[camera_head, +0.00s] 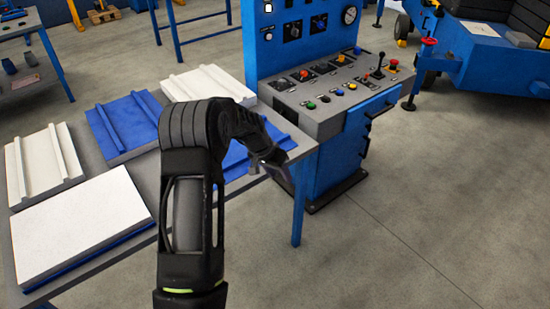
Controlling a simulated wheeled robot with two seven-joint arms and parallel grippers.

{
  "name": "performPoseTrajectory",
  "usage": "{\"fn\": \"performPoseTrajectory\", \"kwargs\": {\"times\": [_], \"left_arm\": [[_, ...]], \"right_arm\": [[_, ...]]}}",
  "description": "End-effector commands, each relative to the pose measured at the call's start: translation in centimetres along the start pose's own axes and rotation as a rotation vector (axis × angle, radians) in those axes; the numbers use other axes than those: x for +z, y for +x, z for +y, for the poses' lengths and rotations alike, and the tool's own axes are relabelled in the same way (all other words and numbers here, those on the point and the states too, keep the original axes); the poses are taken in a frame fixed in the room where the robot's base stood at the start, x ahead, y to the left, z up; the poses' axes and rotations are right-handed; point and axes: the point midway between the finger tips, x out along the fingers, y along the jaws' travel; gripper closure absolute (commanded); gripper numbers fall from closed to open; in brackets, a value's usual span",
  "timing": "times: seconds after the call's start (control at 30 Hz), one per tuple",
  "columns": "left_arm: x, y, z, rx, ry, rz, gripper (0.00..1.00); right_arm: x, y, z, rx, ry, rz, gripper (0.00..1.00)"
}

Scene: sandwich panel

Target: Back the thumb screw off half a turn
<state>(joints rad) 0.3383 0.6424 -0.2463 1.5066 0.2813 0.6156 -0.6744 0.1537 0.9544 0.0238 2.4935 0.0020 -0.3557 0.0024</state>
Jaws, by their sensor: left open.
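My left gripper (283,176) hangs at the right edge of the table, over the end of a blue ribbed panel (262,139) and in front of the blue control console (338,160). Its fingers point down and to the right; it is open and I see nothing held in it. I cannot make out a thumb screw; it may be too small or hidden behind my gripper. My left arm covers part of the panels. My right gripper is out of view.
The grey table (146,177) carries white ribbed panels (42,160), another blue panel (128,124) and a flat white-topped panel (75,225). The console has buttons, knobs and a joystick (379,63). A blue machine (480,50) stands at upper right. The floor at right is clear.

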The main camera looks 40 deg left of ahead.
Motion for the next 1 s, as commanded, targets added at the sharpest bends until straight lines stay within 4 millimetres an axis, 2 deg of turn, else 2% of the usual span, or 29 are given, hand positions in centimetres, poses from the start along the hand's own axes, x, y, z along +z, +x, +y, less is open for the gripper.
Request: {"fn": "performPoseTrajectory", "kwargs": {"times": [0.03, 0.17, 0.27, 0.37, 0.47, 0.5, 0.57, 0.6, 0.7, 0.73, 0.83, 0.9, 1.0], "left_arm": [[1.3, 1.8, 0.7, -0.007, -0.028, -0.008, 0.55], [4.9, 6.3, 2.9, -0.031, -0.104, -0.018, 0.55], [8.6, 9.9, 5.6, -0.038, -0.149, -0.031, 0.55], [13.6, 13.4, 9.3, -0.03, -0.182, -0.053, 0.55], [20.2, 16.7, 14.2, 0.001, -0.2, -0.093, 0.55], [23.4, 17.8, 16.5, 0.021, -0.199, -0.115, 0.55], [28.3, 18.8, 19.9, 0.055, -0.193, -0.154, 0.55], [31.3, 19.1, 21.8, 0.078, -0.187, -0.182, 0.55], [37.2, 19.1, 25.4, 0.128, -0.161, -0.246, 0.55], [38.5, 19.0, 26.2, 0.14, -0.151, -0.263, 0.55], [41.4, 18.6, 27.7, 0.165, -0.127, -0.303, 0.55], [42.1, 18.3, 28.1, 0.173, -0.12, -0.315, 0.55], [42.2, 18.1, 28.2, 0.174, -0.118, -0.318, 0.55]], "right_arm": [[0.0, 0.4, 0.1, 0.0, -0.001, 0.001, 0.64], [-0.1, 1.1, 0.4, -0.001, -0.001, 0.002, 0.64], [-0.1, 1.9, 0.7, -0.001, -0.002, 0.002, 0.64], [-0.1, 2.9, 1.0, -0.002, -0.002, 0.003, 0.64], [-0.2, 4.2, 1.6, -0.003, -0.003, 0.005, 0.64], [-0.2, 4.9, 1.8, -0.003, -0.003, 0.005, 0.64], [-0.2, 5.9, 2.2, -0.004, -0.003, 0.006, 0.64], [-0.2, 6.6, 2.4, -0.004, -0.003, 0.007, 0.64], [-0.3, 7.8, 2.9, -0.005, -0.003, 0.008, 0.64], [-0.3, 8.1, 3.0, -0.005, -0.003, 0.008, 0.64], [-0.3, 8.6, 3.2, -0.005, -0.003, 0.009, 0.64], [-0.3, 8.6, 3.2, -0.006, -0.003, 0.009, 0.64], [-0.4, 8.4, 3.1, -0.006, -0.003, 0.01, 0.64]]}}
